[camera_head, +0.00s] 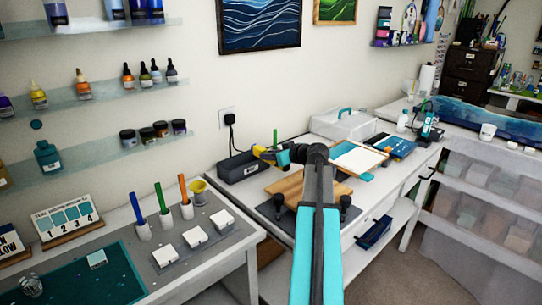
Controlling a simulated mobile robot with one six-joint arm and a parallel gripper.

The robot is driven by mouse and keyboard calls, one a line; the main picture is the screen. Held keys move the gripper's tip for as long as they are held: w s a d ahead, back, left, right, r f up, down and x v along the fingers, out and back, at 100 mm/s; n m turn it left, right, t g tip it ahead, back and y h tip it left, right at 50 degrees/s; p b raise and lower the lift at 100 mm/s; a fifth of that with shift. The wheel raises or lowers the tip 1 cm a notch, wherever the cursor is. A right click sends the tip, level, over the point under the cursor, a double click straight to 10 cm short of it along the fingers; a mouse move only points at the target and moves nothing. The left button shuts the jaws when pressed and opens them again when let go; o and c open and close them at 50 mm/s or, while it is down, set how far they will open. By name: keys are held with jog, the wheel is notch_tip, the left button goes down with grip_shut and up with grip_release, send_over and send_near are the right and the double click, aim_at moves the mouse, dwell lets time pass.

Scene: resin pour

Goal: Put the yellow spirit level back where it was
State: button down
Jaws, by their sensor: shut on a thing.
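The yellow spirit level (262,152) shows only as a small yellow and dark piece at the tip of my gripper (276,156). My gripper is shut on it, pointing left above the middle bench. Much of the level is hidden or too small to make out. Below and to the right, a wooden board (289,186) lies on a dark grey mat (272,212), partly covered by my arm. I cannot tell how high the level is above the bench.
A dark grey box (240,168) stands behind and left of my gripper, near the wall outlet (228,118). A clear case (345,123) and a framed white panel (358,157) stand to the right. The left table holds colored sticks, white blocks (194,237) and a yellow cup (199,192).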

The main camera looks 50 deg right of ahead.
jog(key=shift+f+b, duration=0.35)
jog(key=shift+b, duration=0.15)
jog(key=c, duration=1.5)
grip_release()
jog(key=shift+c, duration=0.2)
jog(key=shift+r+p, duration=0.25)
jog(key=shift+p, duration=0.05)
jog(key=shift+r+p, duration=0.5)
jog(key=shift+p, duration=0.25)
jog(key=b+v, duration=0.2)
jog(key=v, duration=0.8)
jog(key=shift+s, duration=0.4)
jog(key=shift+s+r, duration=0.3)
jog(key=shift+s, duration=0.2)
